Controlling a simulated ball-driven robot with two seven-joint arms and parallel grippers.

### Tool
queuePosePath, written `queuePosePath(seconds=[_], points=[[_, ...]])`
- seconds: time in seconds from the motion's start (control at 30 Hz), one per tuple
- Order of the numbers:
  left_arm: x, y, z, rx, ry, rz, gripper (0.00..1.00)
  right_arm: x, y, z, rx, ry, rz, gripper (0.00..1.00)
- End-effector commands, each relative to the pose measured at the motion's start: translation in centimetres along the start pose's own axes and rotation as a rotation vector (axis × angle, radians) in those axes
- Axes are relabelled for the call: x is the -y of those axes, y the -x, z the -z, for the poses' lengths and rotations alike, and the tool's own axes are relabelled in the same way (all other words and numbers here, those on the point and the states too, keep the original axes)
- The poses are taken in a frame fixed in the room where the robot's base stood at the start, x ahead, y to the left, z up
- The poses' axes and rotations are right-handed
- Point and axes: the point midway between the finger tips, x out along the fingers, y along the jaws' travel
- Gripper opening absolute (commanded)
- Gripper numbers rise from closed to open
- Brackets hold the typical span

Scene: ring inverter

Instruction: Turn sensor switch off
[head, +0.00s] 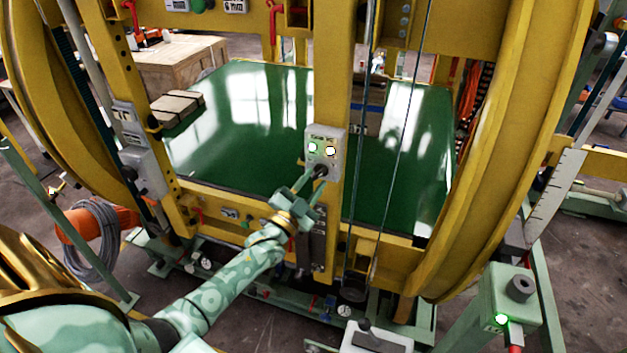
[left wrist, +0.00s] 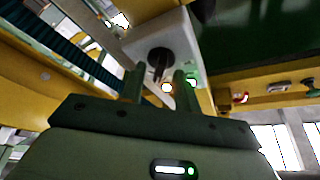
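The sensor switch is a dark rotary knob (head: 320,171) low on a pale grey box (head: 338,140) fixed to a yellow post. The box also carries a green light and a yellowish-white light, both lit. My left gripper (head: 308,184) is at the knob, its fingers pointing up towards it. In the left wrist view the black knob (left wrist: 160,58) shows between and just beyond the two fingertips of the left gripper (left wrist: 160,78). The fingers are apart; whether they touch the knob cannot be told. My right gripper is not in view.
A large yellow ring frame surrounds a glossy green panel (head: 265,110) behind the switch. Two thin cables (head: 401,150) hang right of the post. A green pedestal (head: 500,305) with a black knob and lit green light stands at lower right.

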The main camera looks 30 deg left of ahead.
Motion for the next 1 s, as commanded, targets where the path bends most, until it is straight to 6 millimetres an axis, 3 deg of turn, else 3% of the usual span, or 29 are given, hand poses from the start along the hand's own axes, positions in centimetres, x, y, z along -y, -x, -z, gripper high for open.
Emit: queuePosePath(seconds=[0.37,0.5,1.0], points=[[0.00,-0.88,-0.02,0.001,-0.001,-0.001,0.32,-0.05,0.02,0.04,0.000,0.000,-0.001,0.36],[0.00,-0.86,-0.02,0.001,0.000,-0.001,0.00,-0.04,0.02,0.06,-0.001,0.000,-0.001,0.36],[-0.21,-0.81,-0.08,0.002,0.073,0.029,0.00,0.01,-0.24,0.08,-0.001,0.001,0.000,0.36]])
